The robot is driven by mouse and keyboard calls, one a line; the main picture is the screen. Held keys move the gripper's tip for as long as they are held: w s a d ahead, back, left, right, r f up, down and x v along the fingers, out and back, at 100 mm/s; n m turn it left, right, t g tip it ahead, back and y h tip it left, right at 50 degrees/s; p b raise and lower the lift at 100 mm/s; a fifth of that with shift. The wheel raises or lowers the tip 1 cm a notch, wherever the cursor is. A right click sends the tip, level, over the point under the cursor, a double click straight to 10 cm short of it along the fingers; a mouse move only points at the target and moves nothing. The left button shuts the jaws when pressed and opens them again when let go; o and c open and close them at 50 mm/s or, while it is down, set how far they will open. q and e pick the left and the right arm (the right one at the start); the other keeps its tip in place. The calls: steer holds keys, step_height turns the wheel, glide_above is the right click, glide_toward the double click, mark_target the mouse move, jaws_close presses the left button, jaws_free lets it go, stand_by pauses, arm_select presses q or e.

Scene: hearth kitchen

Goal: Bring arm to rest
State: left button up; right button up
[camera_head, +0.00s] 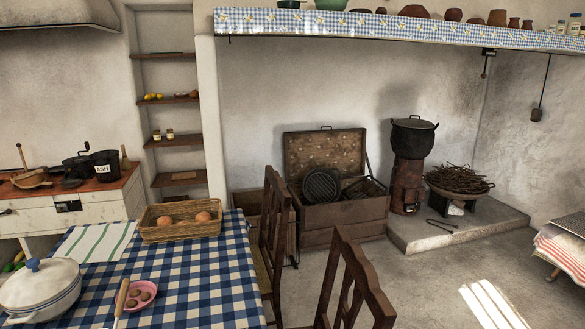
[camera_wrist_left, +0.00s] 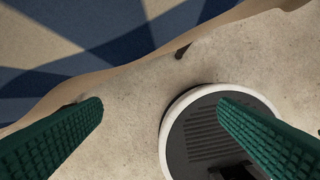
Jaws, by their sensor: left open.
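My left gripper (camera_wrist_left: 162,108) shows only in the left wrist view. Its two green ribbed fingers are wide apart with nothing between them. It hangs over the pale floor (camera_wrist_left: 125,88), beside the edge of the blue checked tablecloth (camera_wrist_left: 60,45). Neither arm shows in the head view. My right gripper is in no view.
The checked table (camera_head: 195,270) holds a wicker basket (camera_head: 165,234) of bread, a white lidded pot (camera_head: 40,293), a pink plate (camera_head: 150,297) and a striped towel (camera_head: 95,240). Wooden chairs (camera_head: 345,275) stand at its right. Floor (camera_head: 430,285) is open beyond them.

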arm_select(q)
steer(key=s+a+f+b, duration=0.1)
steer(key=s+f+b, duration=0.1)
steer(key=s+f, duration=0.6)
steer(key=s+a+f+g+b, duration=0.1)
steer(key=s+a+f+b, duration=0.1)
steer(key=s+f, duration=0.7)
step_height(320, 180, down, 8)
steer(key=shift+f+g+b, duration=0.1)
steer(key=shift+g+b, duration=0.2)
steer(key=shift+b, duration=0.05)
